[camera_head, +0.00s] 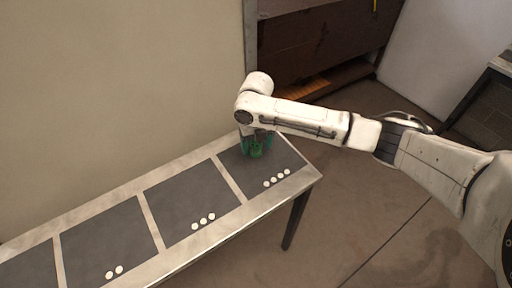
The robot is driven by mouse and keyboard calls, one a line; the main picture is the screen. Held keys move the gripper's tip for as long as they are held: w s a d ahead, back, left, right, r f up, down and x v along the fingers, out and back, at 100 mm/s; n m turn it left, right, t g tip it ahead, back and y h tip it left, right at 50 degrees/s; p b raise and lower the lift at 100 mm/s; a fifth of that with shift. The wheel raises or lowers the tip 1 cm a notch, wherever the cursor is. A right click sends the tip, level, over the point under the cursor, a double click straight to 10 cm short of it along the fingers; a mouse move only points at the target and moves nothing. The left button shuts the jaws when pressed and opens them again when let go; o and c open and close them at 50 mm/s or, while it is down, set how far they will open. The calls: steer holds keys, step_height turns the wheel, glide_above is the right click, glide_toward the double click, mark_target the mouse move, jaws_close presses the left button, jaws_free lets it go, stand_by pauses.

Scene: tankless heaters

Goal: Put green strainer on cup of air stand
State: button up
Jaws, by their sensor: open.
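The green strainer (257,153) is a small green piece on the dark square at the far right end of the table. My gripper (257,146) points down over it from above, with its greenish fingers around or just beside it. The jaws are open. The gripper and wrist partly cover the strainer, so I cannot tell whether the fingers touch it. I cannot make out the air stand or its cup in this view.
The long table (149,218) has several dark squares marked with white dots; the squares to the left are bare. A wall (110,90) runs along its back edge. A brown cabinet (315,50) stands behind. Open floor (340,215) lies to the right.

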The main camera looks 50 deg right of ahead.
steer(key=c, duration=1.3)
